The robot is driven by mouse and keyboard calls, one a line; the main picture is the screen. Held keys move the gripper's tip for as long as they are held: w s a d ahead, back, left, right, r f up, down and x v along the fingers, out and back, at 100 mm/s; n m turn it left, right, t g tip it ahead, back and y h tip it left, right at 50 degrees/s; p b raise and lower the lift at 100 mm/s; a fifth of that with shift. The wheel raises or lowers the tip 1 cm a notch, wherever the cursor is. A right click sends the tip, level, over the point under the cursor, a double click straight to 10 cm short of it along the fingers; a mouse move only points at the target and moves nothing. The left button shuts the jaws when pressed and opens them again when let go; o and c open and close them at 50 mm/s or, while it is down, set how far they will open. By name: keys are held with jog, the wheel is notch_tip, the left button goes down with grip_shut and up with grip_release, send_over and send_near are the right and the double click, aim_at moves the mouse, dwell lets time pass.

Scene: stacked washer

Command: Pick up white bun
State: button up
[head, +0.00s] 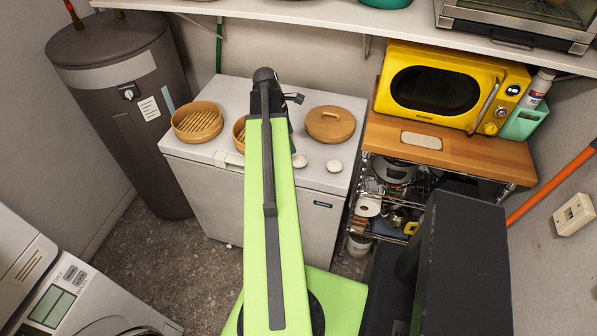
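Two small round white buns lie on the white chest freezer top (340,103) near its front edge. One white bun (333,166) is in full view in front of the round wooden lid. The other white bun (299,161) is just left of it, close beside my green arm. My arm reaches over the freezer, and its dark end (290,98) shows only in small part behind the green link. The fingers are mostly hidden, so their opening and any contents cannot be made out. Both visible buns lie apart from that dark end.
A bamboo steamer basket (197,122) stands at the freezer's left; another is partly hidden behind my arm. The wooden lid (330,124) lies to the right. A yellow microwave (450,88) stands on a wooden-topped rack at right. A white shelf (330,22) runs above.

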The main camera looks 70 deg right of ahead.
aim_at(298, 158)
jog(key=b+x, duration=0.4)
jog(key=x, duration=0.2)
jog(key=shift+f+b, duration=0.25)
jog(key=shift+b, duration=0.05)
jog(key=shift+r, duration=0.15)
jog(key=b+x, duration=0.5)
jog(key=shift+a+f, duration=0.15)
jog(key=shift+f, duration=0.1)
jog(key=shift+r, duration=0.2)
jog(key=c, duration=1.4)
